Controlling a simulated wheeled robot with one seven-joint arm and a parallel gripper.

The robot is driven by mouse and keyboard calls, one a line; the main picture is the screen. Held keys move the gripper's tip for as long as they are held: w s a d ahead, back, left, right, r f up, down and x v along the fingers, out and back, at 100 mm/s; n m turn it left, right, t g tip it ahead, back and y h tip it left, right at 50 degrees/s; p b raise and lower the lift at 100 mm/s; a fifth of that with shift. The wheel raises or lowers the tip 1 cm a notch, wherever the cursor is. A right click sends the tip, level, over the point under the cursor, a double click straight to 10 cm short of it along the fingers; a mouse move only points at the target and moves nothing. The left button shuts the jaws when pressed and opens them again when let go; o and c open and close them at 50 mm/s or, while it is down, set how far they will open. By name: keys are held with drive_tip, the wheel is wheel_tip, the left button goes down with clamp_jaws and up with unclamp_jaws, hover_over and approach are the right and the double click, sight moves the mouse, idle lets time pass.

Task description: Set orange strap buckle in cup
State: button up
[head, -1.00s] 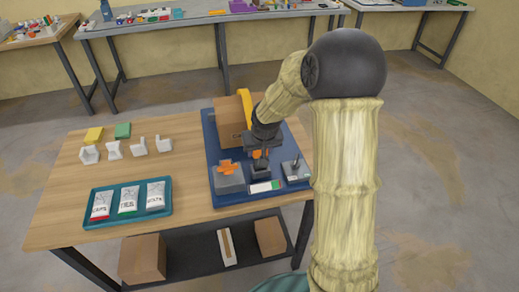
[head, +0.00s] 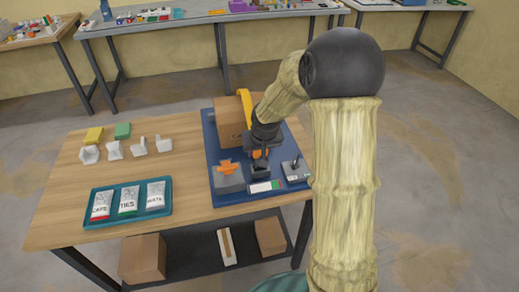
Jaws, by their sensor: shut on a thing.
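My gripper (head: 260,156) points down over the blue mat at the table's right side and is shut on an orange piece (head: 257,154), which looks like the orange strap buckle. Only a small part of it shows between the fingers. Directly beneath is a small dark grey holder (head: 261,173), perhaps the cup. The orange piece is at or just above its top; I cannot tell whether they touch or whether any of it is inside.
On the blue mat (head: 210,143), a grey block with an orange cross (head: 229,178) stands left and a grey block with a post (head: 296,171) right. A cardboard box (head: 229,122) is behind. A teal tray (head: 101,220) with labelled packets lies left.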

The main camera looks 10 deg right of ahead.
drive_tip(key=shift+f, duration=0.1)
drive_tip(key=shift+f+b, duration=0.95)
drive_tip(key=shift+f, duration=0.05)
drive_tip(key=shift+f+b, duration=0.7)
drive_tip(key=shift+f, duration=0.2)
idle(0.8)
drive_tip(key=o, duration=1.1)
drive_tip(key=shift+o, duration=0.2)
drive_tip(key=p+v, duration=0.2)
drive_tip(key=v, duration=1.5)
drive_tip(key=shift+r+p, duration=0.15)
drive_tip(key=shift+p, duration=0.2)
drive_tip(key=shift+s, duration=0.1)
